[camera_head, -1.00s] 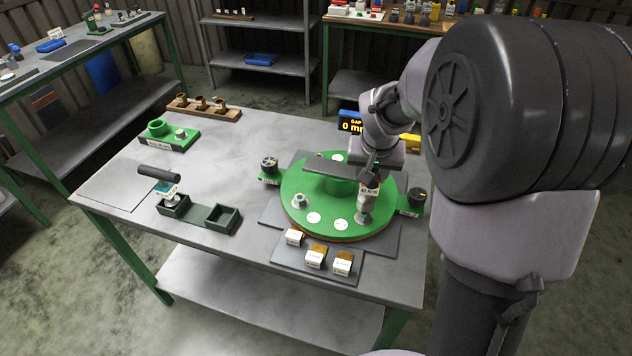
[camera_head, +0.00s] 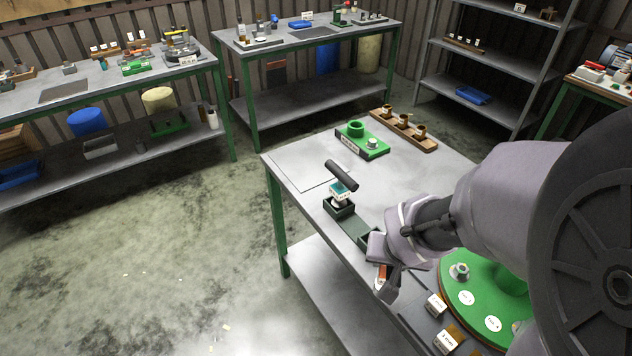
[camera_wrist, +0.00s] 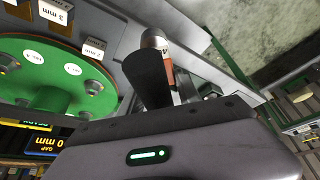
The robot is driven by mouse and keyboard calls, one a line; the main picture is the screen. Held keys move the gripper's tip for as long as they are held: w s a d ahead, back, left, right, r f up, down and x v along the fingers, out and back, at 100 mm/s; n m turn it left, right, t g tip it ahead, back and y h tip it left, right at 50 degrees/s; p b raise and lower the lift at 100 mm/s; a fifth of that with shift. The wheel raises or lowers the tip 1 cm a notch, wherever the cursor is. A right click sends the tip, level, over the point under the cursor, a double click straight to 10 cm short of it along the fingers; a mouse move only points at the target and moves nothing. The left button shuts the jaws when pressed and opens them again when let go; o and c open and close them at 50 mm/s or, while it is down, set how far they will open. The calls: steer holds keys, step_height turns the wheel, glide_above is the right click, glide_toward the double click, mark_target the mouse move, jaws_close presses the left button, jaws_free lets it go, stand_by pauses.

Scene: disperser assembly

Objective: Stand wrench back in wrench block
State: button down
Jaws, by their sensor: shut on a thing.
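My gripper (camera_head: 381,266) is shut on the wrench, near the bench's front edge. The dark green wrench block (camera_head: 349,221) is on the bench to the left of my gripper. A black T-handled tool (camera_head: 341,175) with a teal label stands in its far socket. Its near socket is partly hidden behind my gripper.
The green turntable (camera_head: 480,290) is right of my gripper, partly behind my arm. Small labelled blocks (camera_head: 437,304) sit at the front edge. A green fixture (camera_head: 362,140) and a wooden rack (camera_head: 403,130) stand at the back. The bench's left end (camera_head: 300,175) is clear.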

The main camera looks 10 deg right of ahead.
steer(key=w+d+f+b, duration=0.1)
steer(key=w+d+f, duration=0.1)
steer(key=w, duration=0.5)
steer(key=w+d+f+b, duration=0.1)
steer(key=w+d+f, duration=0.1)
steer(key=w, duration=0.6)
steer(key=shift+d+f, duration=0.2)
steer(key=shift+f, duration=0.3)
steer(key=shift+f+b, duration=0.2)
steer(key=shift+b, duration=0.15)
steer(key=c, duration=0.8)
jaws_free()
steer(key=shift+c, duration=0.2)
